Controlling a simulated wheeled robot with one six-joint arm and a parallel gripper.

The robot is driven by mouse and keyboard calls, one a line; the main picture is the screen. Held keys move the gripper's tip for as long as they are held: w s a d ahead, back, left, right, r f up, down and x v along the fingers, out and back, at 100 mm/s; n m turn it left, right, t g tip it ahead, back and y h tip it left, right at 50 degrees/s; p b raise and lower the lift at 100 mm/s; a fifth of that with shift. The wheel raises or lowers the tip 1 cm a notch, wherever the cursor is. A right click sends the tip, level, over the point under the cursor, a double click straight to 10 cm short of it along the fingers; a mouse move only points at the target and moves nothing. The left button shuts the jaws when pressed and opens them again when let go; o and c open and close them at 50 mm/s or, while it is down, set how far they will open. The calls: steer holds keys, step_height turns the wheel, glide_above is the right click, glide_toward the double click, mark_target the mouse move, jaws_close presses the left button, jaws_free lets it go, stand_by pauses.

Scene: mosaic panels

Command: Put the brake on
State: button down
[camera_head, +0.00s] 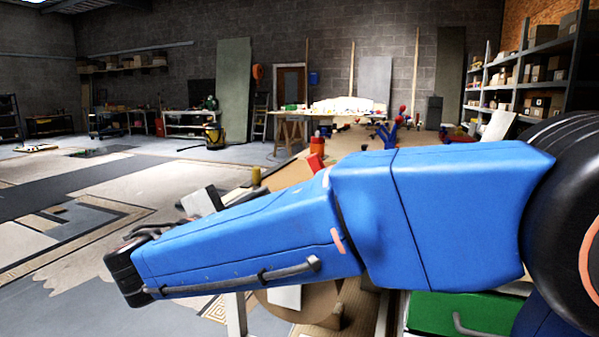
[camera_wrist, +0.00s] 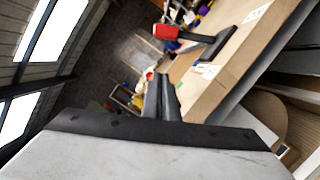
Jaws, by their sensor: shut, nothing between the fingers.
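I cannot pick out a brake for certain in either view. A red-ended piece with a dark bar (camera_wrist: 165,32) is at the workbench (camera_wrist: 205,92) in the wrist view, beyond my fingertips. Whether it is a lever is unclear. My gripper (camera_wrist: 162,78) points toward the bench, its dark fingers together and empty, apart from the red piece. In the head view my blue arm crosses the front and hides much of the near bench.
The long bench (camera_head: 345,142) runs back behind my arm, with red and blue tools on it. A green drawer front (camera_head: 455,318) is at the lower right. Shelving (camera_head: 545,80) stands at the right. The floor (camera_head: 90,180) at the left has wide free room.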

mark_target(310, 166)
steer(key=x, duration=1)
steer(key=shift+d, duration=0.2)
steer(key=shift+s+d+r, duration=0.4)
steer(key=shift+d+r, duration=0.25)
steer(key=shift+d, duration=0.25)
steer(key=shift+s+d+r, duration=0.25)
steer(key=shift+d+r, duration=0.1)
steer(key=shift+d, duration=0.3)
steer(key=shift+d+r, duration=0.1)
steer(key=shift+d, duration=0.05)
steer(key=shift+s+d+r+m, duration=0.2)
steer(key=shift+d+r+m, duration=0.3)
steer(key=shift+m, duration=0.5)
steer(key=s+d+r+m+g+y, duration=0.1)
steer(key=s+d+r+m+g, duration=0.1)
steer(key=d+m, duration=0.6)
steer(key=shift+s+d, duration=0.2)
steer(key=shift+s, duration=0.35)
